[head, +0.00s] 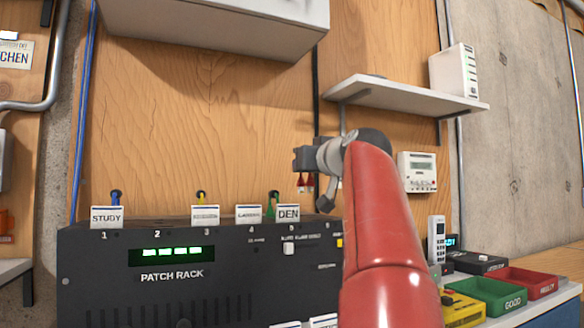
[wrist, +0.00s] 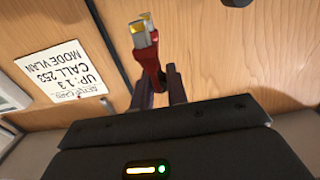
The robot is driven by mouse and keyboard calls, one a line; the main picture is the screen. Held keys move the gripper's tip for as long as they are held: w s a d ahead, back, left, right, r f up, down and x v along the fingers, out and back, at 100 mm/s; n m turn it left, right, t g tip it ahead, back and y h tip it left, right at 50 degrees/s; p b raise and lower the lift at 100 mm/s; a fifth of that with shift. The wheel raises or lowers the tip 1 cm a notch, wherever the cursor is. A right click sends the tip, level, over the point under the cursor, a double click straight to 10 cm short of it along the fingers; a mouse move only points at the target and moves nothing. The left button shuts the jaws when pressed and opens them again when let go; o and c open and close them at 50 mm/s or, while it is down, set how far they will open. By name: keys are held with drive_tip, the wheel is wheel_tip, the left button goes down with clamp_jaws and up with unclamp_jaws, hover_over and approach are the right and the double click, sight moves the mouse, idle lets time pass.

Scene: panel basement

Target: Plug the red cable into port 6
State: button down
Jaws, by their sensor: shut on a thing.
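The black patch rack (head: 175,265) stands below the wooden panel in the head view, with port numbers along its top edge. The number 6 sits near its right end beside my arm; I cannot make out the port opening. My gripper (head: 308,165) is above the rack's right end, clear of its top. In the wrist view my gripper (wrist: 160,95) is shut on the red cable's plug (wrist: 150,62), whose pale yellowish tip points away from the gripper. Small red pieces with whitish ends show under the gripper in the head view. The rest of the red cable is hidden.
Blue, yellow and green cables (head: 273,202) rise behind white label cards, including STUDY (head: 106,216) and DEN (head: 288,213). A wall shelf (head: 405,97) is at upper right. Green (head: 497,295) and red (head: 530,281) trays lie on the bench at lower right.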

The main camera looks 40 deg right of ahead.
sight(311, 193)
drive_tip(key=shift+w+f, duration=0.1)
drive_tip(key=shift+w, duration=0.05)
drive_tip(key=shift+f, duration=0.9)
drive_tip(key=shift+f+b, duration=0.95)
drive_tip(key=shift+b, duration=0.1)
drive_tip(key=shift+f, duration=0.15)
drive_tip(key=shift+s, duration=0.2)
drive_tip(key=shift+f+b, duration=0.95)
drive_tip(key=shift+b, duration=0.5)
idle(2.3)
drive_tip(key=c, duration=1.3)
unclamp_jaws()
drive_tip(key=shift+o, duration=0.5)
drive_tip(key=o, duration=0.3)
drive_tip(key=shift+f, duration=0.1)
